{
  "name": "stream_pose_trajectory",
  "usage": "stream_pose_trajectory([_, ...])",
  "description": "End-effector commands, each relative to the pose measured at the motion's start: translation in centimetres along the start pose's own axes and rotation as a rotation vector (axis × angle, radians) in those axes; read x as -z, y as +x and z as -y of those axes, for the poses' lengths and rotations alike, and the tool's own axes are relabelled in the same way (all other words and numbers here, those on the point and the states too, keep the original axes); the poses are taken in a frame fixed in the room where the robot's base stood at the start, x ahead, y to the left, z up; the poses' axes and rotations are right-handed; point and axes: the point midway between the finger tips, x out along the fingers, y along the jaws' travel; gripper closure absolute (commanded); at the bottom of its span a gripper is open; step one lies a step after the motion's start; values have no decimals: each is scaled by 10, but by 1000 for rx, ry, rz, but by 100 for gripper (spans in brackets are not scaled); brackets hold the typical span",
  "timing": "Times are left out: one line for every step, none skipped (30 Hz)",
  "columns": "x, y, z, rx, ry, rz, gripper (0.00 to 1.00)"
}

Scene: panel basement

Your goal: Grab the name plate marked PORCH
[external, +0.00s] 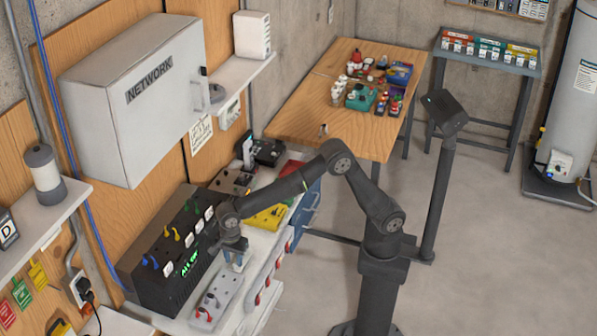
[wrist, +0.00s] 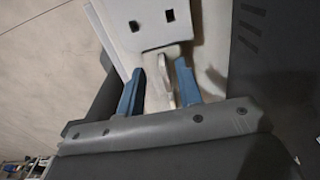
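No plate with a readable PORCH marking shows in either view. Several small white pieces (external: 199,226) sit on the front of the black panel box (external: 150,285), too small to read. My gripper (external: 234,264) points down just in front of this box, above the white strip on the bench. In the wrist view my gripper (wrist: 161,70) has its two blue fingers apart. A thin pale tab (wrist: 163,84) shows between the fingertips, with gaps on both sides; I cannot tell if it is a name plate. A pale block with two dark square holes (wrist: 150,27) lies just beyond it.
A white strip (external: 211,313) with red and grey parts lies on the bench before the box. A yellow item (external: 266,218) lies behind my forearm. The grey NETWORK cabinet (external: 130,125) juts out above.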

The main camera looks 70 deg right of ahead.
Motion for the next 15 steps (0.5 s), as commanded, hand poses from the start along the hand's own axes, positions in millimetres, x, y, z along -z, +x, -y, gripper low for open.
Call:
stream_pose_trajectory([2,9,2,-1,1,-1,67])
stream_pose_trajectory([2,13,3,-2,1,-2,67])
stream_pose_trajectory([1,19,2,0,0,-1,67])
stream_pose_trajectory([1,22,2,1,0,-1,67])
stream_pose_trajectory([1,25,2,1,0,-1,67])
stream_pose_trajectory([1,28,2,1,0,-1,67])
stream_pose_trajectory([1,29,2,2,0,-1,67])
stream_pose_trajectory([1,30,2,3,0,0,67])
stream_pose_trajectory([1,31,2,3,0,0,67])
stream_pose_trajectory([1,31,2,4,0,0,67])
stream_pose_trajectory([1,31,2,4,0,0,67])
stream_pose_trajectory([1,30,2,4,0,0,67])
stream_pose_trajectory([1,30,2,4,0,0,67])
stream_pose_trajectory([1,30,2,4,0,0,67])
stream_pose_trajectory([1,30,2,4,-1,0,73])
